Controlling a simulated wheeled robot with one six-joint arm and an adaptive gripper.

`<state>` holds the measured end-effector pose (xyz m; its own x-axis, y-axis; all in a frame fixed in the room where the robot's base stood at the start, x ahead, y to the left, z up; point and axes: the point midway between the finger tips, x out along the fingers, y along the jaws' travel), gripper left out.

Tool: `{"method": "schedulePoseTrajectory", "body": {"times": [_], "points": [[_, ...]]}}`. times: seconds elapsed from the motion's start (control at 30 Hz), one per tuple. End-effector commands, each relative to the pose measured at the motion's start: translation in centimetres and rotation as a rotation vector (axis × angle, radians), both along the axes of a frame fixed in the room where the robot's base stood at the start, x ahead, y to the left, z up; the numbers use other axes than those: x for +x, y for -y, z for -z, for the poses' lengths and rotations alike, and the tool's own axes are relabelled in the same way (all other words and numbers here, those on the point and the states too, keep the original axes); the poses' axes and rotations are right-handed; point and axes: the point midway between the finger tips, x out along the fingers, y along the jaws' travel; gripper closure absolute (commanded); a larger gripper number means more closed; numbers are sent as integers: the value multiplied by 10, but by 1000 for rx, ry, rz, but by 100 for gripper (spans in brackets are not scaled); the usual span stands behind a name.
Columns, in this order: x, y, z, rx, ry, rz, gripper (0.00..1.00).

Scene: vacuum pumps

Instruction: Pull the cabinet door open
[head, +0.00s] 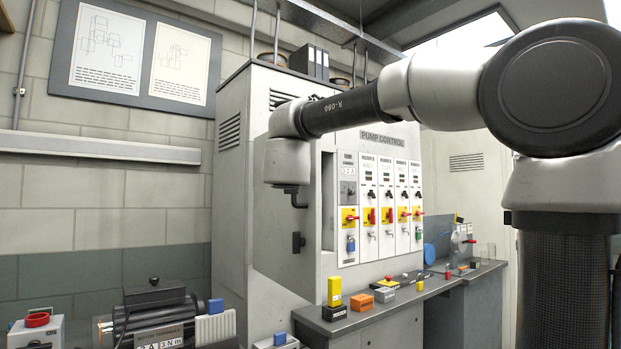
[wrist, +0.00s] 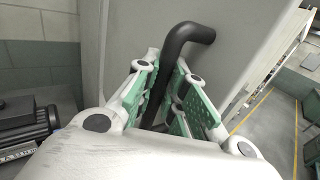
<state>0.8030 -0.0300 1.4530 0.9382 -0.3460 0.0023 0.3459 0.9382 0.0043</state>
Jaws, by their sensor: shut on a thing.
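The grey cabinet door (head: 270,235) is the plain panel left of the switch panel on the pump control cabinet. A dark upright gap shows along its right edge in the head view. A black bent bar handle (wrist: 190,35) stands out from the grey door face in the wrist view. My gripper (wrist: 165,88) has its green-padded fingers on both sides of the bar and is shut on it. In the head view my gripper (head: 292,190) is against the door, mostly hidden by my wrist. A small black fitting (head: 298,242) sits lower on the door.
The switch panel (head: 385,205) has several yellow and red switches. A bench (head: 390,315) with small coloured boxes runs below it. A motor (head: 155,318) stands at the lower left. Open floor with yellow lines (wrist: 255,110) shows at the right of the wrist view.

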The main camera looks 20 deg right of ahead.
Motion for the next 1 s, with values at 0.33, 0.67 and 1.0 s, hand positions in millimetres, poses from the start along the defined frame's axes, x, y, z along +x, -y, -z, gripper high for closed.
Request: {"method": "schedulePoseTrajectory", "body": {"times": [0.33, 0.67, 1.0], "points": [[-4, -37, 5, -5, -9, 87, 100], [-6, -41, 7, -3, -11, 102, 100], [-6, -41, 6, -2, -10, 101, 73]]}}
